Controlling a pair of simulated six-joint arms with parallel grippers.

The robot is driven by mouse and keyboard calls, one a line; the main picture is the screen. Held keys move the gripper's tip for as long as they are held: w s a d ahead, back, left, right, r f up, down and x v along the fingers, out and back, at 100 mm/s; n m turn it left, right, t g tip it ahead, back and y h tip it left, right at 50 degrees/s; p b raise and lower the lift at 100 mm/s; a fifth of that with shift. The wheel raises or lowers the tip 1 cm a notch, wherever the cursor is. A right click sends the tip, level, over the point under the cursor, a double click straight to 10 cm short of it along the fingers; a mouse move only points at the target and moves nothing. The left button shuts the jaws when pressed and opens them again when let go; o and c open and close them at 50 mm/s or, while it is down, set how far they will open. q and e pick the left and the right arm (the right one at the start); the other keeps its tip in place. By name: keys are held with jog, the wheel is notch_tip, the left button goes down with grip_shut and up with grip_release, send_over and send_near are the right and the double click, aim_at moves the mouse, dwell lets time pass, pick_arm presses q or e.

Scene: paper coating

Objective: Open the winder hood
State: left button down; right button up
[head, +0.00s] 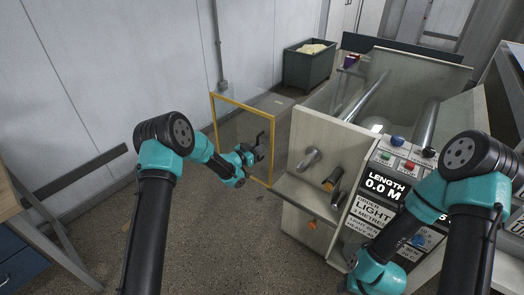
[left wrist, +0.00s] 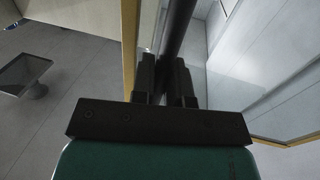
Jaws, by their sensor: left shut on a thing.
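The winder hood (head: 240,102) is a clear panel with a yellow frame. In the head view it stands upright to the left of the machine, out from its left end. My left gripper (head: 257,150) is at the hood's near right edge, shut on a dark bar-like handle. In the left wrist view the dark handle (left wrist: 178,30) runs up between the two fingers (left wrist: 166,80), with the yellow frame (left wrist: 130,45) close on the left. My right arm comes in at the lower right; its gripper is not in view.
The grey machine has a control panel (head: 385,185) reading LENGTH 0.0 M and metal rollers (head: 366,96) behind its end wall. A dark green bin (head: 308,68) stands at the back. A bench leg frame (head: 60,245) is at the left; floor between is clear.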

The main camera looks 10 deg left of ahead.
pick_arm(q)
jog(key=c, duration=1.1)
grip_release()
jog(key=shift+c, duration=0.2)
jog(key=v, duration=1.7)
jog(key=shift+s, duration=0.15)
jog(key=shift+a, duration=0.1)
jog(key=s+d+f+n+g+y, duration=0.1)
jog(key=s+f+n+g+y, duration=0.3)
jog(key=f, duration=0.4)
jog(key=s+d+f+n+g+y, duration=0.1)
jog(key=s+f+g, duration=0.3)
jog(key=s, duration=1)
jog(key=s+d+f+n+g+y, duration=0.2)
jog(key=s+f+n+g, duration=0.2)
jog(key=s, duration=1)
notch_tip(320, 180, down, 2)
jog(key=shift+f+n+g, duration=0.2)
jog(key=shift+n+g, duration=0.1)
jog(key=shift+g, duration=0.3)
